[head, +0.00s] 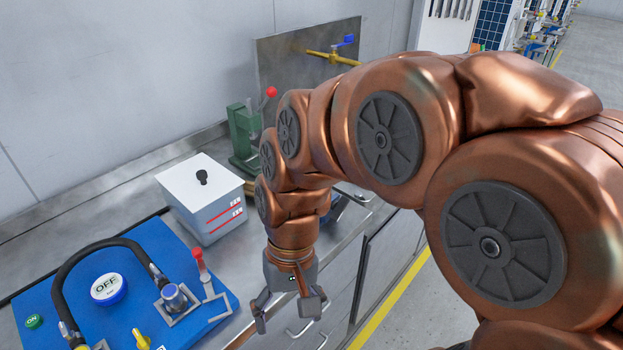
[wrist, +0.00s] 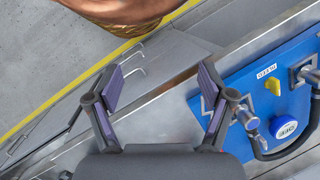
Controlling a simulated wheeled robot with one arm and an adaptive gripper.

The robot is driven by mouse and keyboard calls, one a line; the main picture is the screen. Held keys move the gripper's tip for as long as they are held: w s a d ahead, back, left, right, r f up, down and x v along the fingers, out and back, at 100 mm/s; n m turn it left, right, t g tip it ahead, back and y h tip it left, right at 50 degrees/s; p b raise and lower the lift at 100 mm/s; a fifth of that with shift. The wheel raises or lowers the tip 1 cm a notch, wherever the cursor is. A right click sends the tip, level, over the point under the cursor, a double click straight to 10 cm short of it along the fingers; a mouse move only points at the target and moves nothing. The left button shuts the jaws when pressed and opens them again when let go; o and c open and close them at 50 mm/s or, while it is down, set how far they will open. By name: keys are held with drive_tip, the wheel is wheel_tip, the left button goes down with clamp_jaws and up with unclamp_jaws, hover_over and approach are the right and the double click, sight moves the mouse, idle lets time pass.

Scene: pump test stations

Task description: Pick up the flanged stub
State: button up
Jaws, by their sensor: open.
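My gripper (head: 284,308) is open and empty, fingers pointing down, over the front edge of the steel bench to the right of the blue panel. In the wrist view my gripper (wrist: 158,78) shows nothing between its spread fingers but the bench edge and steel surface below. I cannot pick out a flanged stub for certain in either view. A metal fitting with a blue cap (head: 174,297) stands on a square plate on the blue panel, left of my gripper. Part of the bench behind my arm is hidden.
The blue panel (head: 150,250) carries a black hose (head: 72,262), an OFF button (head: 108,287) and a red-handled lever (head: 199,258). A white-topped box (head: 203,195) and a green press (head: 243,140) stand behind. Drawer handles (head: 300,328) project from the bench front.

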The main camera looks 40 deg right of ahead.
drive_tip(key=w+d+r+m+t+y+p, duration=0.15)
drive_tip(key=w+d+m+y, duration=0.35)
drive_tip(key=w, duration=0.5)
drive_tip(key=w+d+m+t+y+p, duration=0.1)
drive_tip(key=w+d+m+t+y, duration=0.1)
drive_tip(key=w+m, duration=0.65)
drive_tip(key=w+d+f+m+t+p, duration=0.1)
drive_tip(key=w+d+m+t, duration=0.25)
drive_tip(key=d, duration=0.45)
drive_tip(key=w+d+f+m+t, duration=0.2)
drive_tip(key=d+m, duration=0.2)
drive_tip(key=d, duration=0.4)
drive_tip(key=w+d+f+m+t+p, duration=0.1)
drive_tip(key=w+d+m+t, duration=0.2)
drive_tip(key=d, duration=0.5)
drive_tip(key=x, duration=0.2)
drive_tip(key=p+x, duration=0.1)
drive_tip(key=x, duration=0.1)
drive_tip(key=p+x, duration=0.1)
drive_tip(key=x, duration=0.1)
drive_tip(key=shift+w+d+r, duration=0.1)
drive_tip(key=shift+w+r, duration=0.15)
drive_tip(key=shift+w, duration=0.3)
drive_tip(key=shift+w+a+f, duration=0.35)
drive_tip(key=shift+w, duration=0.1)
drive_tip(key=c, duration=1.5)
